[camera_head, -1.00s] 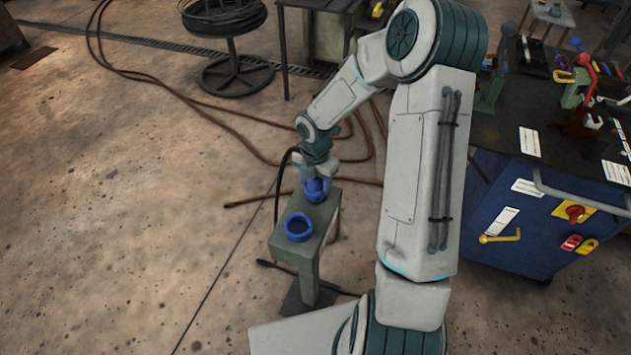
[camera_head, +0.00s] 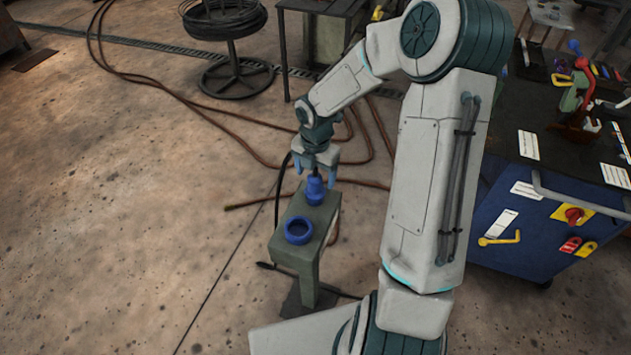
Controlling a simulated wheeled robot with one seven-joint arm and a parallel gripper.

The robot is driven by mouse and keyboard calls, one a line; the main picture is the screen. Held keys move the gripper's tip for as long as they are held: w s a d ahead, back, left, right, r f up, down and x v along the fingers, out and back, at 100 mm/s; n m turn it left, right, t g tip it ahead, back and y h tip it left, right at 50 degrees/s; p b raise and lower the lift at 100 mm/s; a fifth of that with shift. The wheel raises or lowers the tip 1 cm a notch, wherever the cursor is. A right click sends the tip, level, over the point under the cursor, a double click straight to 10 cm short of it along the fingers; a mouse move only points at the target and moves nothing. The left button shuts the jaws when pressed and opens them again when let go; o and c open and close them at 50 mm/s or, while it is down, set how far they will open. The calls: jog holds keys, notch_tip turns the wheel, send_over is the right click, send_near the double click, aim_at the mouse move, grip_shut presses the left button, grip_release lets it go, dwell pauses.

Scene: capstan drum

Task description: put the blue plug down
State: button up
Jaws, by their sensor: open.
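The blue plug (camera_head: 315,190) stands upright on the far part of the top of a grey-green pedestal (camera_head: 318,222). A blue ring-shaped socket (camera_head: 298,231) sits on the near part of the same top, with an open dark middle. My gripper (camera_head: 315,170) is open just above the plug, its light blue fingertips apart on either side of the plug's upper end. The plug's base is small in view, so I cannot tell whether it sits in a holder.
A blue tool cart (camera_head: 530,235) with tools on top stands at the right. Brown cables (camera_head: 215,120) lie on the floor behind the pedestal. A wire reel stand (camera_head: 234,75) is at the back. The floor at left is clear.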

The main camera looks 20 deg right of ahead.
notch_tip(320, 180, up, 7)
jog(key=shift+f, duration=0.1)
jog(key=shift+s+r, duration=0.2)
jog(key=shift+r, duration=0.1)
jog(key=s+r+m+t, duration=0.1)
jog(key=s+r+m, duration=0.5)
jog(key=s+m, duration=0.4)
jog(key=s+r+m+t, duration=0.1)
jog(key=s+r+m, duration=0.5)
jog(key=m, duration=1.1)
jog(key=s, duration=0.4)
jog(key=shift+s+r+t, duration=0.2)
jog(key=shift+s+t, duration=0.15)
jog(key=shift+t, duration=0.05)
